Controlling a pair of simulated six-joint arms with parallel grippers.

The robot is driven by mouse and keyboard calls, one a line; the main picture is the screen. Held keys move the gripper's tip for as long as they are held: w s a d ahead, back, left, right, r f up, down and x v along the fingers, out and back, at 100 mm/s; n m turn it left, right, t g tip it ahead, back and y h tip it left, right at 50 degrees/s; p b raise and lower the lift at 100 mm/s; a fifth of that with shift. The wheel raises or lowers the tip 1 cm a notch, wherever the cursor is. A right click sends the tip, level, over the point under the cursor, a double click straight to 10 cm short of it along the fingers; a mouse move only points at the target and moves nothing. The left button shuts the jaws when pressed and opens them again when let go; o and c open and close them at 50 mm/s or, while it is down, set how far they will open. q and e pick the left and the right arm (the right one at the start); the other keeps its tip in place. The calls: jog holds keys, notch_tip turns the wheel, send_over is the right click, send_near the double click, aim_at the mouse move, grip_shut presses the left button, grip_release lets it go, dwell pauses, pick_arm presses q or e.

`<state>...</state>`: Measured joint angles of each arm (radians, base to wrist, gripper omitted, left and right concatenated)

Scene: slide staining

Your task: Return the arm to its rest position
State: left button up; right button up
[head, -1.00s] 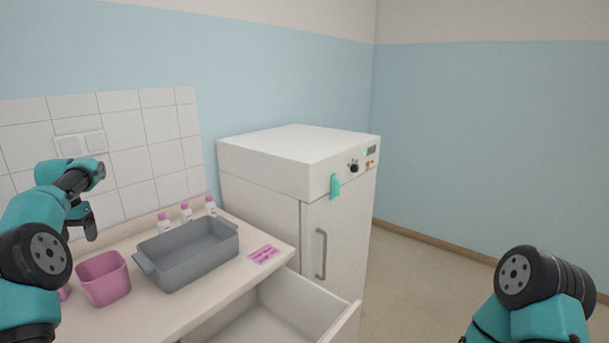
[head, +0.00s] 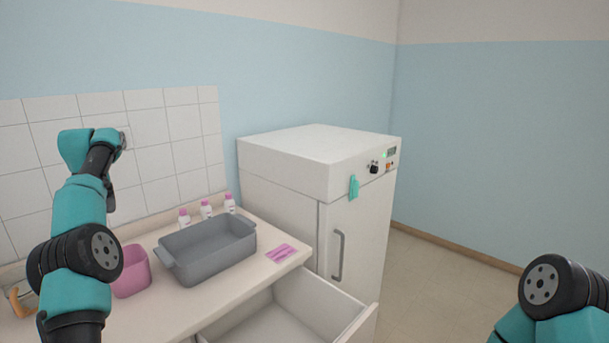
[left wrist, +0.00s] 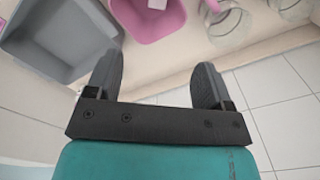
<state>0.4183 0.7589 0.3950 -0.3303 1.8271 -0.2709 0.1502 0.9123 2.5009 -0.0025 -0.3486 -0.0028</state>
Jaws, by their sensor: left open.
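My left gripper (left wrist: 158,76) is open and empty in the left wrist view, with its two dark fingers apart. In the head view my left arm is raised over the left part of the counter, and the gripper (head: 111,200) shows only partly behind it. A grey tray (head: 208,252) and a pink bin (head: 132,273) are on the counter below; both also show in the left wrist view, the tray (left wrist: 62,38) at upper left and the bin (left wrist: 160,24) at top. My right arm shows at lower right, but its gripper is out of view.
Several bottles (head: 205,209) with pink caps stand behind the tray. A pink slide holder (head: 281,254) lies near the counter's right end. An open drawer (head: 318,302) juts out below. A white cabinet (head: 311,190) stands beside the counter. Glass jars (left wrist: 228,25) show beside the bin.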

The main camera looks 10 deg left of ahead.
pick_arm(q)
notch_tip(320, 180, down, 17)
jog(key=shift+r, duration=2.6)
jog(key=shift+s, duration=0.1)
